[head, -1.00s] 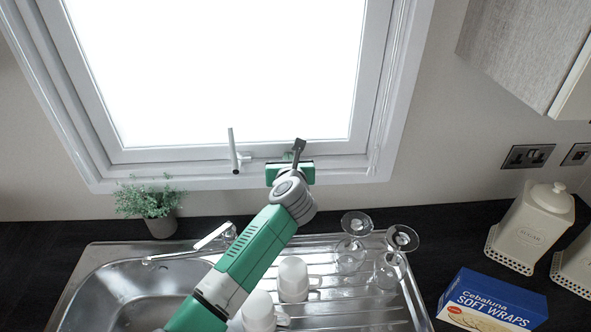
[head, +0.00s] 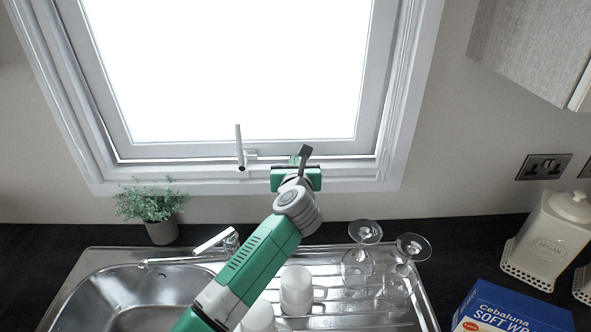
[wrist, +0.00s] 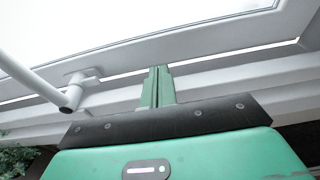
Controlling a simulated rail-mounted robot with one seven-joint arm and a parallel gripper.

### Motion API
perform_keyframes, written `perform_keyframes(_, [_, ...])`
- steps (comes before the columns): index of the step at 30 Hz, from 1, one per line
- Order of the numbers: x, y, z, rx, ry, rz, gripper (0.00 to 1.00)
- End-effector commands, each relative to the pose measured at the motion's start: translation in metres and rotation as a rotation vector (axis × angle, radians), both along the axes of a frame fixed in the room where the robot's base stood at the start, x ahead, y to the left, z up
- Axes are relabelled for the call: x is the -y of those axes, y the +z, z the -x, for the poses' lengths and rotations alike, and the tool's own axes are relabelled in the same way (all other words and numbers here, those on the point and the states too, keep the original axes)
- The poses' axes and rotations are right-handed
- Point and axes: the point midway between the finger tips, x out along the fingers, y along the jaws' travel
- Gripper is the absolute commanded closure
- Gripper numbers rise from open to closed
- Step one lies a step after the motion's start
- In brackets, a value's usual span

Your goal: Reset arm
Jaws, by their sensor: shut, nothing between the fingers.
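My arm reaches up over the draining board toward the window. My gripper (head: 303,154) is at the lower window frame, to the right of the white window handle (head: 240,147). In the wrist view my gripper (wrist: 158,72) shows its two green fingers together with nothing between them. The window handle (wrist: 40,82) is to their left there, apart from the fingers. The window (head: 225,70) fills the upper middle of the head view, and its pane is bright white.
Below are the metal sink (head: 150,295), a tap (head: 215,242), white mugs (head: 296,288) and upturned glasses (head: 365,232). A potted plant (head: 152,205) stands left. A soft wraps box (head: 512,310) and a white canister (head: 552,240) stand right. A wall cupboard (head: 535,45) hangs upper right.

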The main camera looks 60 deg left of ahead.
Motion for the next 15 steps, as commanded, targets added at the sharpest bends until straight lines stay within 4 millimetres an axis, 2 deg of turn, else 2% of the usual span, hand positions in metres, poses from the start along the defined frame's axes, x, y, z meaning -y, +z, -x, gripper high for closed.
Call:
perform_keyframes(6, [0.030, 0.004, 0.018, 0.001, -0.001, 0.001, 1.00])
perform_keyframes(15, [0.039, 0.006, 0.024, -0.001, 0.000, 0.001, 1.00])
